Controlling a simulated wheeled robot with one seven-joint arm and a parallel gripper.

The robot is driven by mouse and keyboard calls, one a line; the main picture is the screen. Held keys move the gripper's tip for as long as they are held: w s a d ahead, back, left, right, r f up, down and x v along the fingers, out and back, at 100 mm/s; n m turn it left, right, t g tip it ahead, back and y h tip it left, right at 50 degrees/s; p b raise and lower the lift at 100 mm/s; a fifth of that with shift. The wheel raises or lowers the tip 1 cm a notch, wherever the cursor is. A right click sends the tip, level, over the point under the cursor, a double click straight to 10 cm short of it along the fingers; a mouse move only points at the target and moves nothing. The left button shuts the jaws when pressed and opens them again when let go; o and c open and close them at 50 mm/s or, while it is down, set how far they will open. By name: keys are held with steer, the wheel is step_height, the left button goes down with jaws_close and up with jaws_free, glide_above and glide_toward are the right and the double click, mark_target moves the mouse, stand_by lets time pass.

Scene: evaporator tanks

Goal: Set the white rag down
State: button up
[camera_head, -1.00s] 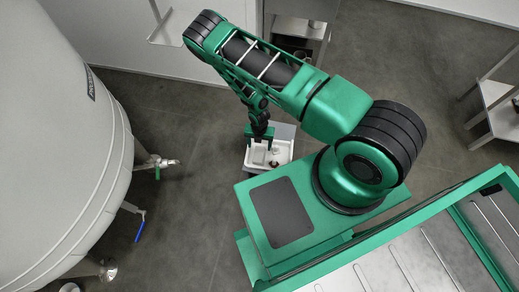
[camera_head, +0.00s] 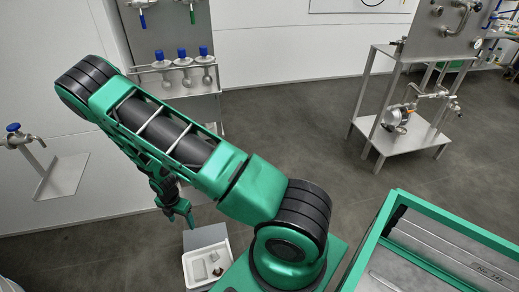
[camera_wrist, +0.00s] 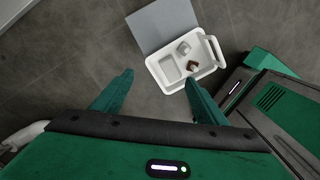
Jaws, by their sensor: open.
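My gripper (camera_head: 181,212) is open, with its two fingers wide apart and nothing between them in the wrist view (camera_wrist: 158,82). Below it is a white tray (camera_wrist: 155,64), which also shows in the head view (camera_head: 187,275). In the tray lie a small whitish-grey piece (camera_wrist: 184,47) and a small brown piece (camera_wrist: 193,66). The whitish piece may be the white rag, but it is too small to tell. The gripper is above and apart from the tray. No other clear rag is in view.
A flat grey panel (camera_wrist: 160,24) adjoins the tray. My green base is close on the tray's right. A metal rack with blue-capped valves (camera_head: 180,62) stands by the wall. A steel stand with a pump (camera_head: 410,125) is at the right. The floor between is clear.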

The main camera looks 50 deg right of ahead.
steer(key=s+d+r+m, duration=0.2)
steer(key=d+r+m, duration=0.25)
steer(key=r, duration=0.55)
steer(key=s+d+r+m, duration=0.25)
steer(key=r+m, duration=0.25)
steer(key=r, duration=0.5)
steer(key=s+d+r+m, duration=0.2)
steer(key=d+r+m, duration=0.2)
steer(key=r, duration=0.6)
steer(key=s+d+r+m, duration=0.1)
steer(key=s+r+m, duration=0.6)
steer(key=s, duration=0.5)
steer(key=s+d+r+m, duration=0.1)
steer(key=s+r+m, duration=0.7)
steer(key=s, duration=0.4)
steer(key=shift+s+d+r+y, duration=0.15)
steer(key=shift+d+r+y, duration=0.2)
steer(key=shift+r, duration=0.45)
